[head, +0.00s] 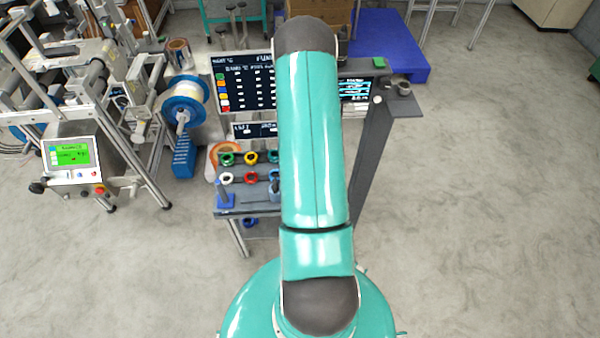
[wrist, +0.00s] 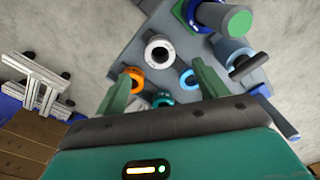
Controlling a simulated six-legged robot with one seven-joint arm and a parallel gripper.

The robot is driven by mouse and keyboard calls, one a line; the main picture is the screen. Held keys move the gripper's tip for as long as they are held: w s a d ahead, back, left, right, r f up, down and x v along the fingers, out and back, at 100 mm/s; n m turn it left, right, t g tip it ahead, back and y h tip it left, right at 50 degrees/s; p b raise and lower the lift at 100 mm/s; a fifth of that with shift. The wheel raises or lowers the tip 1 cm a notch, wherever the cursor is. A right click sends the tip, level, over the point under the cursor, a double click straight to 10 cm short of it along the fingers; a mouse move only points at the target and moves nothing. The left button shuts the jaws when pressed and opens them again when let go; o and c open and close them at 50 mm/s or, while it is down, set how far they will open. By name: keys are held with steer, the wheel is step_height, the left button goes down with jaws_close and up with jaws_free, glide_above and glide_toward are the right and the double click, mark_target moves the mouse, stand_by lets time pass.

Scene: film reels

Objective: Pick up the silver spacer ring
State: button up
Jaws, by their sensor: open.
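A pale, silvery-white ring (wrist: 148,50) with a dark centre lies on the grey bench top in the wrist view, near the bench edge. It looks like the silver spacer ring, though its colour could also be white. My gripper (wrist: 162,68) is open, with its two green fingers spread and nothing held between them. The pale ring shows beyond the fingertips, apart from them. My arm hides the gripper there.
An orange ring (wrist: 136,73), a teal ring (wrist: 162,99) and a blue ring (wrist: 187,79) lie close to the fingers. Several coloured rings and a dark screen (head: 240,85) show left of my arm. Floor at right is clear.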

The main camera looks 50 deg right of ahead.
step_height(320, 180, down, 8)
steer(key=shift+w+f, duration=0.1)
steer(key=shift+w, duration=0.05)
steer(key=c, duration=1.1)
